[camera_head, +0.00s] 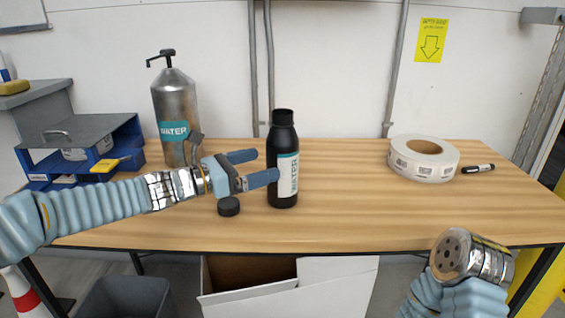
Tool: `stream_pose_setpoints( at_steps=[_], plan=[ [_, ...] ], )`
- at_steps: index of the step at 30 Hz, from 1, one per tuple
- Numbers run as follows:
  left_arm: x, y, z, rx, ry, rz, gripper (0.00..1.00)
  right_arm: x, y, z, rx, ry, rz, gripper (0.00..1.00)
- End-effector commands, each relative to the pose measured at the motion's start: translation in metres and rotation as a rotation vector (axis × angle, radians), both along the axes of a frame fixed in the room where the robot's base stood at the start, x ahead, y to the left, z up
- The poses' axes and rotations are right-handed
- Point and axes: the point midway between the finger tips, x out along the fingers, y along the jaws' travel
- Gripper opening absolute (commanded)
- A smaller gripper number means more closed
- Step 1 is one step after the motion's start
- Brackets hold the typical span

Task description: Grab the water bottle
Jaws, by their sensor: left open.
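A black bottle (284,136) with a black cap and a pale label reading "WATER" stands upright on the wooden table, near the middle. A larger metal pump dispenser (173,104), also labelled "WATER", stands upright further back on the left. My left gripper (267,164) reaches in from the left with its two blue fingers apart. The fingertips are at the left side of the black bottle, and the nearer finger overlaps its left edge in the picture. I cannot tell whether they touch. My right arm shows at the lower right, without visible fingers.
A small black cap (229,206) lies just below my left gripper. A blue organizer (128,142) stands at the left, a label roll (402,165) and a black marker (479,168) at the right.

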Motion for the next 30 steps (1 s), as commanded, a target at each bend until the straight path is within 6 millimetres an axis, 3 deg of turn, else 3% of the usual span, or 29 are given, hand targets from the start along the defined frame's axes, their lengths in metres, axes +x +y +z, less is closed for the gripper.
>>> stream_pose_setpoints(
  at_steps=[3, 8, 18, 26, 30],
  plan=[
    [0.01, -0.019, 0.001, 0.0, 0.0, -0.002, 1.0, 0.0, 0.001, 0.002, 0.001, 0.0, 0.001, 1.0],
    [0.017, -0.03, 0.0, 0.0, -0.001, 0.0, 1.0, 0.0, 0.001, 0.003, 0.001, 0.0, 0.001, 1.0],
    [0.041, -0.07, 0.0, 0.0, 0.001, -0.001, 1.0, -0.001, 0.004, 0.011, 0.005, 0.002, 0.006, 1.0],
    [0.043, -0.072, -0.001, 0.001, 0.0, 0.001, 1.0, -0.001, 0.004, 0.011, 0.005, 0.002, 0.006, 1.0],
    [0.043, -0.072, -0.001, 0.001, 0.0, 0.001, 0.8, -0.001, 0.004, 0.011, 0.005, 0.002, 0.006, 1.0]
  ],
)
